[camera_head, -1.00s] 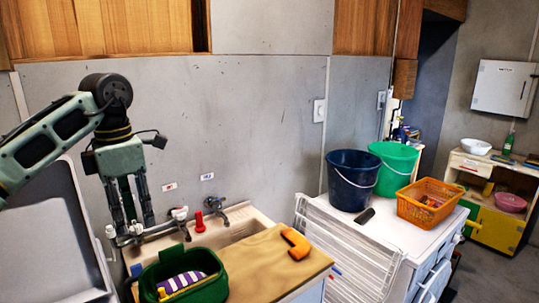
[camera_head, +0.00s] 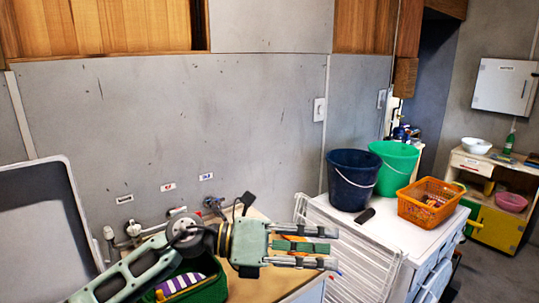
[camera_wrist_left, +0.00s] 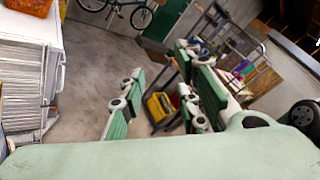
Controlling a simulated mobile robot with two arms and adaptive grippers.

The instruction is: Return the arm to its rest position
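My left arm comes in from the lower left in the head view. It lies low across the front of the sink counter, with its left gripper (camera_head: 335,247) pointing right. Its two fingers are spread apart with no object held between them. In the left wrist view the fingers (camera_wrist_left: 160,65) also stand apart, with the garage floor behind them. The arm and gripper cover much of the sink, the counter and the orange object on the counter. My right gripper is in neither view.
A green basket (camera_head: 212,291) with a purple-striped item sits under the arm. A dark blue bucket (camera_head: 350,181), a green bucket (camera_head: 397,160) and an orange basket (camera_head: 428,205) stand on the white machine (camera_head: 400,236) to the right. A white drying rack (camera_head: 352,262) stands beside the gripper.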

